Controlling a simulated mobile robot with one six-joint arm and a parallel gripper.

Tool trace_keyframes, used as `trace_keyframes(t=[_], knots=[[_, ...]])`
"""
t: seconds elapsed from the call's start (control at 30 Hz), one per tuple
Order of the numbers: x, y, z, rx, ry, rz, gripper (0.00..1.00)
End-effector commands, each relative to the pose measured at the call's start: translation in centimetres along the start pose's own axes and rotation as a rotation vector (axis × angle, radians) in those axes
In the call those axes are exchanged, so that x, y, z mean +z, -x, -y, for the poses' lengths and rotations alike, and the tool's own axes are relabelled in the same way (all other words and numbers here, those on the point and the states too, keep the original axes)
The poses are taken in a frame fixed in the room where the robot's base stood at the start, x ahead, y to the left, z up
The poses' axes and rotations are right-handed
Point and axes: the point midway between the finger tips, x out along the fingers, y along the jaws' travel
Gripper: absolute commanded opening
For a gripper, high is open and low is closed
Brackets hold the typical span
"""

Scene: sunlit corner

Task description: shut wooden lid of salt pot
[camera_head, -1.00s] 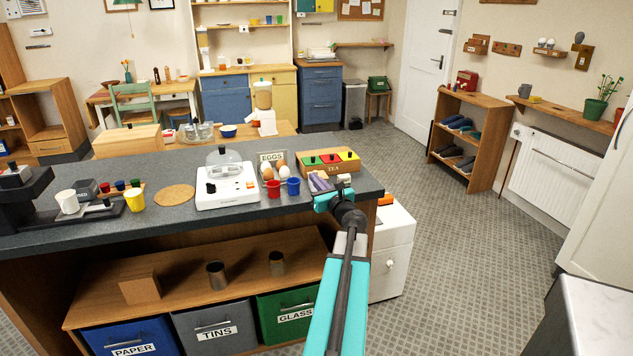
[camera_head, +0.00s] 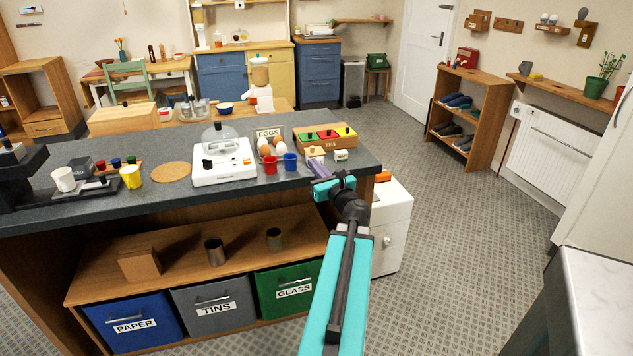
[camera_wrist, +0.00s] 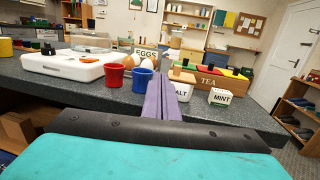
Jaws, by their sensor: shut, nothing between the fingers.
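The salt pot (camera_wrist: 182,91) is a small white box lettered in black, partly hidden behind my fingers in the wrist view. Its wooden lid (camera_wrist: 183,76) shows as a pale wood piece above the white body; I cannot tell how far it is tilted. In the head view the lid (camera_head: 316,151) shows near the counter's front right edge. My gripper (camera_head: 316,165) has purple fingers, pressed together with nothing between them. In the wrist view the gripper (camera_wrist: 161,77) points at the left side of the salt pot. I cannot tell whether it touches.
A white mint box (camera_wrist: 222,97) stands right of the salt pot. The tea box (camera_head: 329,138) is behind. The blue cup (camera_head: 291,162) and red cup (camera_head: 271,165) stand left, with the egg holder (camera_head: 269,133) beyond. The dark counter's (camera_head: 365,164) right edge is close.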

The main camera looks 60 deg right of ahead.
Motion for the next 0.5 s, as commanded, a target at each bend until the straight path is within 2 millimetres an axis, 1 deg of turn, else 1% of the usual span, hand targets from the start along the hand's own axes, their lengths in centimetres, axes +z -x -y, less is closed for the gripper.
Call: trace_keyframes(t=[0.03, 0.5], knots=[[0.3, 0.2, -0.2, 0.001, -0.001, -0.001, 0.0], [0.3, 1.6, -1.0, 0.005, -0.001, -0.002, 0.0]])
